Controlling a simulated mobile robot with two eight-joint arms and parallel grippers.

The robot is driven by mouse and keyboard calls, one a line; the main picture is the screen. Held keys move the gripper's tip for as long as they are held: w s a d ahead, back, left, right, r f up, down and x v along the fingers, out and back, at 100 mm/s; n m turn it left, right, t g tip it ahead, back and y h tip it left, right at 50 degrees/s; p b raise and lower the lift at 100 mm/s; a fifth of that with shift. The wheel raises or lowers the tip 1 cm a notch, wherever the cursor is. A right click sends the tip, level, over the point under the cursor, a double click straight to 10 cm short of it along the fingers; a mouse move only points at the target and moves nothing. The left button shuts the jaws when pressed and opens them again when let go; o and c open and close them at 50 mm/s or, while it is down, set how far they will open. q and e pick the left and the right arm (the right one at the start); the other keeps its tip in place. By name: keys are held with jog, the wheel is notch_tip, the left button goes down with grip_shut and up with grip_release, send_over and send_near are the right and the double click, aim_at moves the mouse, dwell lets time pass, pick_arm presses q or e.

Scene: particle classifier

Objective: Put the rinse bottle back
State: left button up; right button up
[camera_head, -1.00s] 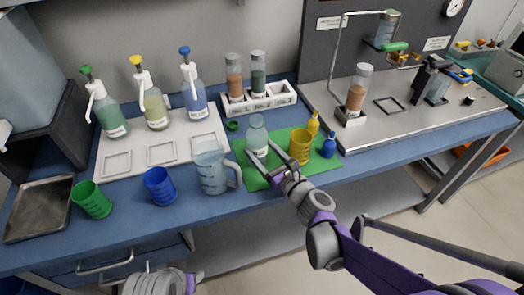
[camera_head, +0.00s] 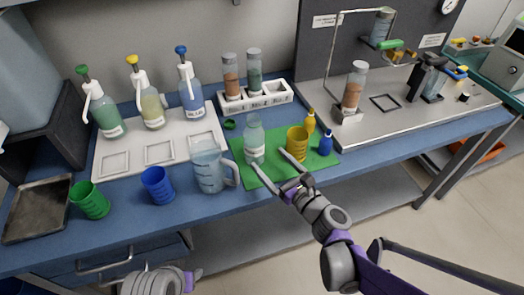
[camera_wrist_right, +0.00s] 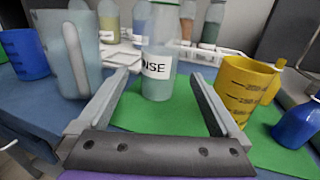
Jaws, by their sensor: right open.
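The rinse bottle (camera_head: 254,142) is a clear bottle with pale liquid and a white label partly readable as "NSE" in the right wrist view (camera_wrist_right: 158,65). It stands upright on the green mat (camera_head: 262,178), between the measuring jug and the yellow cup. My right gripper (camera_head: 269,160) is open and empty, in front of the bottle. In the right wrist view its two fingers (camera_wrist_right: 160,76) point toward the bottle, which stands beyond them, apart from the tips. Only a part of my left arm shows at the bottom of the head view; its gripper is out of view.
The measuring jug (camera_head: 209,168) stands close left of the bottle. The yellow cup (camera_head: 297,142) stands close right, with small yellow (camera_head: 309,122) and blue (camera_head: 326,143) bottles beyond. A white rack (camera_head: 255,97) with tubes stands behind. Blue (camera_head: 157,186) and green (camera_head: 90,200) cups stand further left.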

jog(key=v, duration=0.6)
jog(key=s+f+n+g+h, duration=0.2)
jog(key=s+f+n+g, duration=0.3)
jog(key=n, duration=0.4)
jog(key=s+f+n+g+h, duration=0.1)
jog(key=s+f+n+g, duration=0.2)
jog(key=s+n, duration=0.5)
jog(key=s+d+f+n+g+h, duration=0.2)
jog(key=s+d+f+n+h, duration=0.1)
jog(key=s+d+n+h, duration=0.4)
jog(key=d+n, duration=0.3)
jog(key=n, duration=0.2)
jog(key=shift+d, duration=0.35)
